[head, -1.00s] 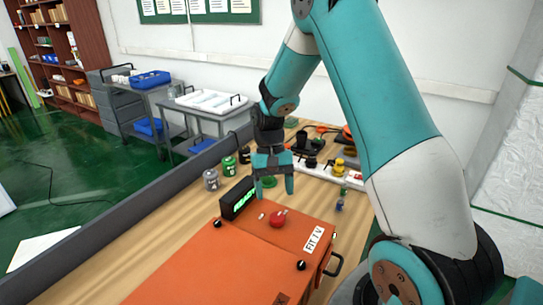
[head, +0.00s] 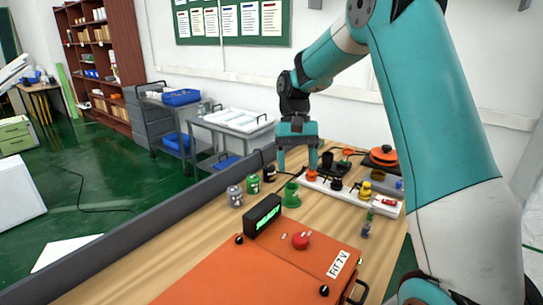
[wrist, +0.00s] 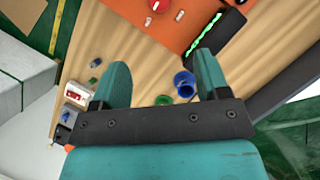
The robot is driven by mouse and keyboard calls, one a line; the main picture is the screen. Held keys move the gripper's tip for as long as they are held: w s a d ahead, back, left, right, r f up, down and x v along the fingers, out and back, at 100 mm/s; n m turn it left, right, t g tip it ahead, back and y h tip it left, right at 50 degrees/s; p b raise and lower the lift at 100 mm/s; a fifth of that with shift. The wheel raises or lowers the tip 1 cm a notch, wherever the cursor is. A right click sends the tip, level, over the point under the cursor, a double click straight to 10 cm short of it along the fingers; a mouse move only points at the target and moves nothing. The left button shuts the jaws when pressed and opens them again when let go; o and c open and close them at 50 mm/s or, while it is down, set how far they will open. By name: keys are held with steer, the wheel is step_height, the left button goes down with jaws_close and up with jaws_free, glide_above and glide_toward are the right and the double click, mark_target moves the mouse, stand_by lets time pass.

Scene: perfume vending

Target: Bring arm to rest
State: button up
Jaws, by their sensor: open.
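My gripper (head: 297,160) hangs over the far part of the wooden table (head: 200,232), fingers pointing down. In the head view a green object (head: 291,195) stands just below and in front of the gripper. In the wrist view a blue ring-shaped object (wrist: 184,84) shows beside one finger.
An orange box (head: 270,262) with a red button (head: 300,240) and a black display (head: 263,216) fills the near table. Small jars (head: 235,196) stand left of the gripper. A white strip (head: 350,190) with coloured items lies right. Carts (head: 230,125) stand beyond the table.

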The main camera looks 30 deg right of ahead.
steer(key=s+a+r+n+t+b, duration=0.1)
steer(key=s+a+r+n, duration=0.15)
steer(key=s+a, duration=0.4)
steer(key=s+a+r+n+t, duration=0.1)
steer(key=s+a+n+t, duration=0.2)
steer(key=a, duration=0.6)
steer(key=s+a+n+y, duration=0.1)
steer(key=s+a+n, duration=0.2)
steer(key=s, duration=0.3)
steer(key=s+a+f+n+y+b, duration=0.1)
steer(key=s+a+n, duration=0.2)
steer(key=s+a, duration=0.2)
steer(key=shift+s+a+n, duration=0.15)
steer(key=shift+s+n, duration=0.2)
steer(key=shift+s, duration=0.8)
